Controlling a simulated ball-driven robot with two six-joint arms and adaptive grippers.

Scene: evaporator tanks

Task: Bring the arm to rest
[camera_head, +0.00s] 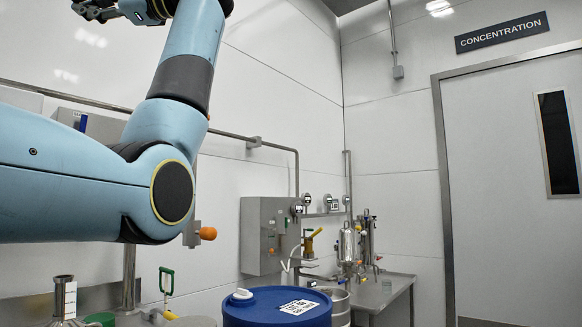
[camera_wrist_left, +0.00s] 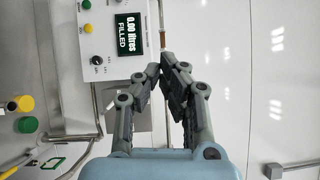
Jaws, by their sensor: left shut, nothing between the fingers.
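My left arm (camera_head: 170,125) is light blue and comes in from the left, bent at the elbow, with its forearm raised up the picture. My left gripper (camera_head: 90,8) shows only partly at the top left edge of the head view. In the left wrist view the fingers of this gripper (camera_wrist_left: 170,62) come together at their tips, with nothing held between them. Its fingers appear in front of a white wall and beside a control panel (camera_wrist_left: 105,45) reading "0.00 litres FILLED". My right gripper is in neither view.
A blue drum (camera_head: 262,308) stands below the arm at the bottom centre. A steel bench (camera_head: 395,283) carries metal vessels at the back right, beside a grey wall cabinet (camera_head: 262,235). A door (camera_head: 505,190) is at the right, under a CONCENTRATION sign (camera_head: 502,33).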

